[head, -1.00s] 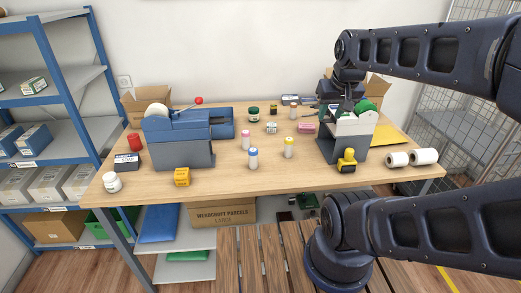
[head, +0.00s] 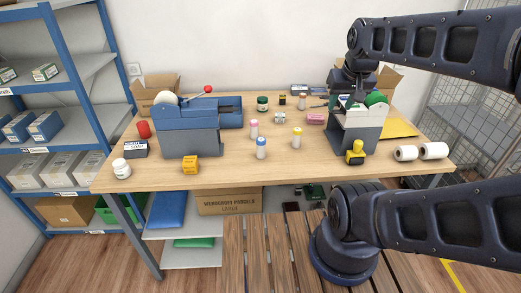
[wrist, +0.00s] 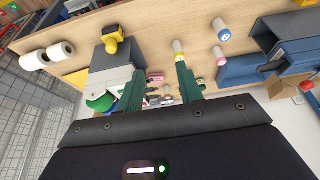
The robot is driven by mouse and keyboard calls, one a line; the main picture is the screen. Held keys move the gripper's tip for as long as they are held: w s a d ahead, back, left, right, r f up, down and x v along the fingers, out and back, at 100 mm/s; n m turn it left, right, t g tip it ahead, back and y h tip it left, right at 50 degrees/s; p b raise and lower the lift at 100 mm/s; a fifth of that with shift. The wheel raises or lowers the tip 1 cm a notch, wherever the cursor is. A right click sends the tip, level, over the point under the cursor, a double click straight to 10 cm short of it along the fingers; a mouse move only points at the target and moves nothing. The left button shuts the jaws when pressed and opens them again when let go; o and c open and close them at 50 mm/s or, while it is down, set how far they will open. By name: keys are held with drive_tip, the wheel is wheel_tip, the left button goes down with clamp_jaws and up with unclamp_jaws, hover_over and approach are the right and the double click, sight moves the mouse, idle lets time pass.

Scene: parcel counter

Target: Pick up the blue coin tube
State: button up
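The blue coin tube (head: 261,148) stands upright near the middle of the table, a pale cylinder with a blue cap. It also shows in the wrist view (wrist: 222,30), beyond the fingers and to the right. A tube with a yellow cap (head: 297,138) stands right of it, and one with a pink cap (head: 254,129) stands behind it. My gripper (wrist: 158,70) is open, with two dark green fingers spread and nothing seen between them. It is above the right back part of the table, apart from the blue tube. In the head view its fingers are hard to make out.
A grey-and-blue machine (head: 190,140) stands left of the tubes. A grey stand with a white top (head: 358,125) stands right, with a yellow-handled stamp (head: 355,152) before it. A yellow block (head: 190,166) is front left.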

drive_tip(key=o, duration=0.5)
drive_tip(key=shift+o, duration=0.2)
drive_tip(key=m+g, duration=0.5)
drive_tip(key=m, duration=1.4)
hover_over(261, 146)
drive_tip(key=w, duration=0.2)
drive_tip(key=f, duration=1.7)
drive_tip(key=shift+s+d+f, duration=0.1)
drive_tip(key=shift+d+f, duration=0.25)
drive_tip(key=shift+d, duration=0.05)
drive_tip(key=shift+a+f, duration=0.3)
drive_tip(key=shift+f, duration=5.35)
